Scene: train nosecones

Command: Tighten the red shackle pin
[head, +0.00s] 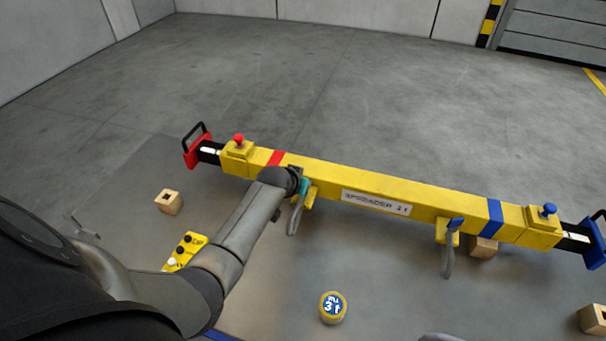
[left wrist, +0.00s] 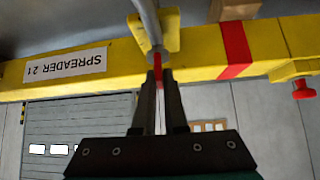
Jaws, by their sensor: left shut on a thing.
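The yellow spreader beam (head: 330,190) has a red band (head: 277,158) at its left part and a blue band at its right. A grey shackle (head: 295,215) hangs at the beam near the red band; it also shows in the left wrist view (left wrist: 148,20). My left gripper (left wrist: 158,82) points at this shackle and is shut on the red shackle pin (left wrist: 158,62), of which a short red part shows between the fingertips. In the head view my forearm and wrist hide the pin and most of the gripper. My right gripper is not in view.
A second shackle (head: 448,260) hangs by a blue pin (head: 455,224) at the right. A red knob (head: 239,139) and a blue knob (head: 549,209) top the beam's ends. Wooden blocks (head: 169,201), a yellow control box (head: 185,251) and a round 3 t piece (head: 333,307) are on the grey surface.

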